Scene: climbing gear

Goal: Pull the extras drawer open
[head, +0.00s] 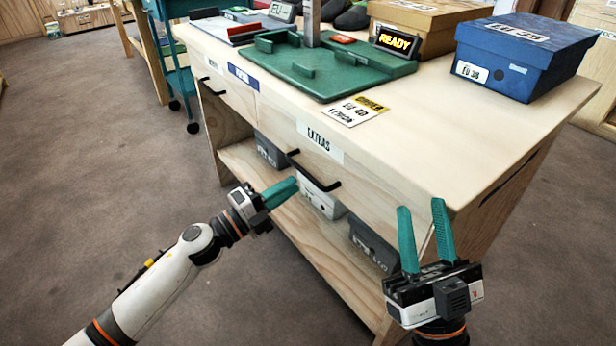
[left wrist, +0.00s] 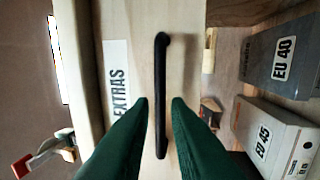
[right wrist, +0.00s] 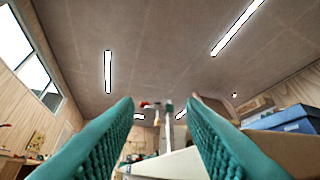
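The extras drawer (head: 358,179) is in the front of the wooden bench, marked by a white EXTRAS label (head: 320,141). It looks shut. Its black bar handle (head: 313,170) also shows upright in the left wrist view (left wrist: 160,80), beside the label (left wrist: 117,82). My left gripper (head: 288,190) is just in front of the handle, with its green fingers apart on either side of the handle's lower end in the left wrist view. I cannot tell whether they touch it. My right gripper (head: 426,232) is open, empty and pointing up near the bench's right front corner.
Grey shoe boxes (head: 373,244) sit on the shelf below the drawers. On the bench top are a green tray (head: 300,66), a READY display (head: 397,41), an order card (head: 350,110) and a blue box (head: 522,55).

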